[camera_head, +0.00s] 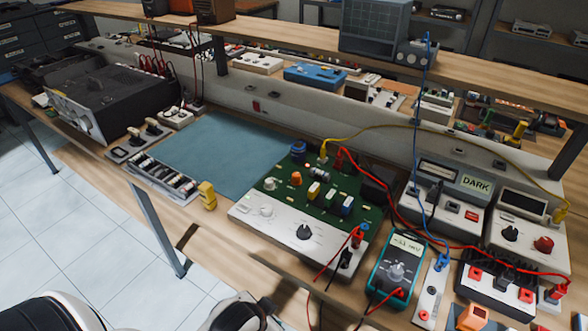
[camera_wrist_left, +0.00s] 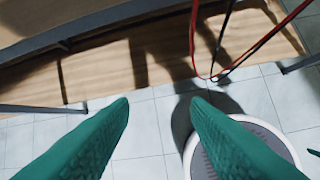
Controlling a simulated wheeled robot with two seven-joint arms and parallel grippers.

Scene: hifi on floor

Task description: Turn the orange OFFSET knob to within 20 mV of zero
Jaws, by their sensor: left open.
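The orange knob (camera_head: 296,178) stands on the green circuit board (camera_head: 336,215) of a white-fronted unit, near the board's left side. A teal multimeter (camera_head: 397,271) lies on the bench to the right of this unit. Its display seems to show a value near +31 mV, but the digits are small. In the left wrist view my left gripper (camera_wrist_left: 160,103) is open and empty, its two green fingers apart over the floor by the bench edge. It is away from the knob and does not show in the head view. My right gripper is not in view.
Red and black leads (camera_wrist_left: 212,60) hang by the bench edge in front of my left gripper. A yellow cable (camera_head: 440,134) arches over the board's right side. A blue-grey mat (camera_head: 222,150) left of the unit is clear. A shelf (camera_head: 300,28) runs above the back.

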